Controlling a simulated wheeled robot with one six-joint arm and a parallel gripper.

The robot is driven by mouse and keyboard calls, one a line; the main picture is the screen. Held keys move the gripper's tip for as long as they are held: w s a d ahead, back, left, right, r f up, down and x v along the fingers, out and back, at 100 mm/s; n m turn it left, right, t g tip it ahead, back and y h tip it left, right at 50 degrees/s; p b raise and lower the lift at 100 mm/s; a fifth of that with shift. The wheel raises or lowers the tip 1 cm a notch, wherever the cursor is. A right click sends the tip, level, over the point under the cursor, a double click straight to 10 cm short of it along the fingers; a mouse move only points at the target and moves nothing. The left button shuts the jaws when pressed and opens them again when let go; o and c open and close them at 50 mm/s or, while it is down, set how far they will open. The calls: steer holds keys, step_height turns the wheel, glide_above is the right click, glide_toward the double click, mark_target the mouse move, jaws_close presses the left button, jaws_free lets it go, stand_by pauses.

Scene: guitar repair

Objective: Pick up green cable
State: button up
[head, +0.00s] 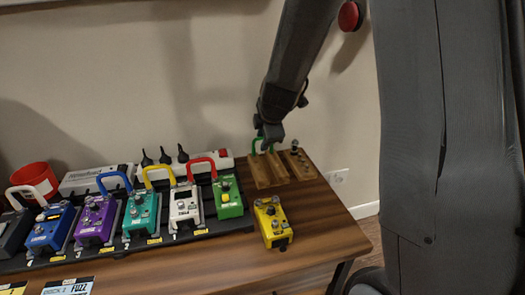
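My arm reaches down from the top. My gripper (268,138) is right beside the green cable and partly covers it. The fingers are small and dark here. I cannot tell whether they touch the cable or whether they are open or shut.
A pedalboard (110,248) with several coloured pedals and red, yellow, blue and white arched cables fills the left of the table. A yellow pedal (272,222) stands alone near the block. A power strip (205,165) and a red cup (35,182) are behind. The table's right front is clear.

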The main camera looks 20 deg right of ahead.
jaws_close()
steer(key=shift+r, duration=0.15)
